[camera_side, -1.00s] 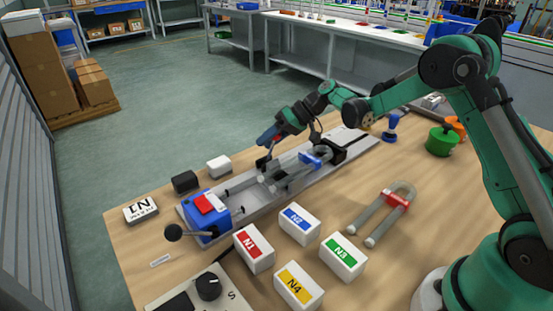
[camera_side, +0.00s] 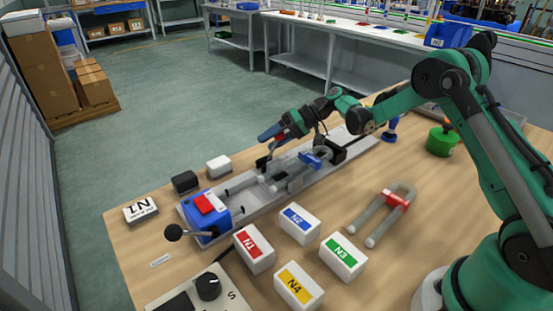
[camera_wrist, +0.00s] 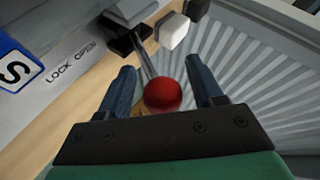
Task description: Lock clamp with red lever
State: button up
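The lever's red ball knob (camera_wrist: 163,95) sits between the two blue fingers of my gripper (camera_wrist: 160,74) in the wrist view. A strip of space shows on each side of the knob, so the fingers are open around or over it. The thin grey lever rod (camera_wrist: 146,60) runs from the knob toward a black block (camera_wrist: 124,36). In the side view my gripper (camera_side: 268,145) is over the far side of the grey metal fixture (camera_side: 256,205). The clamp's lock state cannot be told.
The fixture holds a U-shaped tube with a blue piece (camera_side: 311,160). Several numbered white blocks (camera_side: 253,258) and another U-tube (camera_side: 378,228) lie in front.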

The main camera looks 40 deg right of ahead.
jog(key=v, duration=0.5)
jog(key=shift+s+d+r, duration=0.2)
jog(key=shift+d, duration=0.05)
dwell(0.3)
jog(key=s+a+r+h, duration=0.5)
jog(key=s+a+r, duration=0.1)
jog(key=s, duration=0.1)
jog(key=s+t+h, duration=0.1)
jog(key=s+h, duration=0.4)
jog(key=s, duration=0.6)
jog(key=shift+a+t, duration=0.3)
jog(key=shift+a, duration=0.05)
